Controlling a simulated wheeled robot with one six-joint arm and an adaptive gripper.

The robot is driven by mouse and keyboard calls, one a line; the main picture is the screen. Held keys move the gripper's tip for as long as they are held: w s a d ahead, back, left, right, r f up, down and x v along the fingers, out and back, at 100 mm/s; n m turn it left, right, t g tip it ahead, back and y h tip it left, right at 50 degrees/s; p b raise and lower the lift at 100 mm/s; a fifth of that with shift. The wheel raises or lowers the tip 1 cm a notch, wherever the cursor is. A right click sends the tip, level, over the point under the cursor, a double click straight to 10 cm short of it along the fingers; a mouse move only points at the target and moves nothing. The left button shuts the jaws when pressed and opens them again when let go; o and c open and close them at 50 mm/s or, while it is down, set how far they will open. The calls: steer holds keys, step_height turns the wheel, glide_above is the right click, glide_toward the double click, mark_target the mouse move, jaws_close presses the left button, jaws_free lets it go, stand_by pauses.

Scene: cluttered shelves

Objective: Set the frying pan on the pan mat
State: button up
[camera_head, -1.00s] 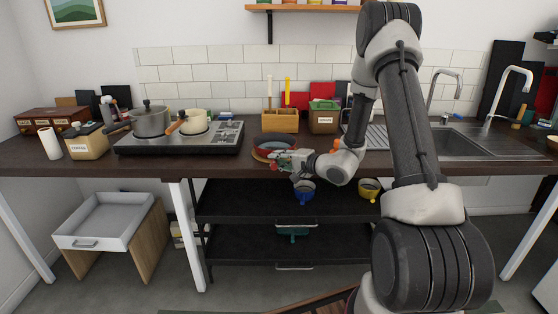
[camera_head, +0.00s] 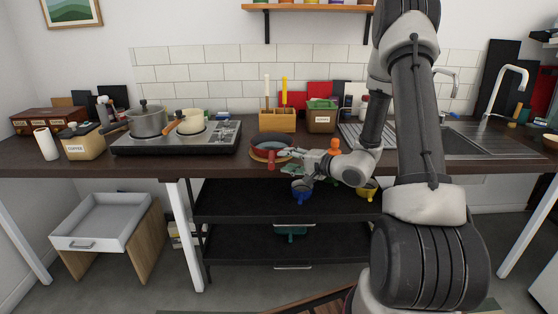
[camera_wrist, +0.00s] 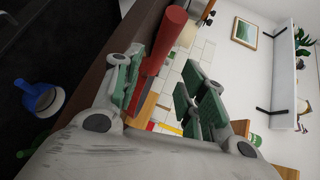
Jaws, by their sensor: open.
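The frying pan (camera_head: 272,139) has a dark inside and a red handle (camera_head: 271,161) that points toward the counter's front edge. It sits over the round tan pan mat (camera_head: 255,155), of which only the rim shows. My gripper (camera_head: 289,154) is open just right of the handle, apart from it in the head view. In the wrist view the red handle (camera_wrist: 158,55) shows between the two spread green-padded fingers of my gripper (camera_wrist: 163,72), and I see no contact. The pan's body is not clear in that view.
A stove (camera_head: 180,140) with a grey pot (camera_head: 147,122) and a cream pan (camera_head: 190,122) stands to the left. A wooden utensil box (camera_head: 278,121) and a canister (camera_head: 321,122) stand behind. The counter left of the mat is clear.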

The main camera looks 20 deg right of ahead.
steer(key=v, duration=0.6)
steer(key=s+a+r+n+g+y, duration=0.1)
steer(key=s+a+r+n+g, duration=0.35)
steer(key=s, duration=0.45)
steer(key=s+a+r+n+g+y, duration=0.1)
steer(key=s+a+r+n+g, duration=0.4)
steer(key=s, duration=0.5)
steer(key=s+d+r+n+h, duration=0.1)
steer(key=s+d+r+h, duration=0.7)
steer(key=s+d+h, duration=0.2)
steer(key=shift+d+r+n+t, duration=0.25)
steer(key=shift+d+n+t, duration=0.1)
steer(key=shift+d, duration=0.75)
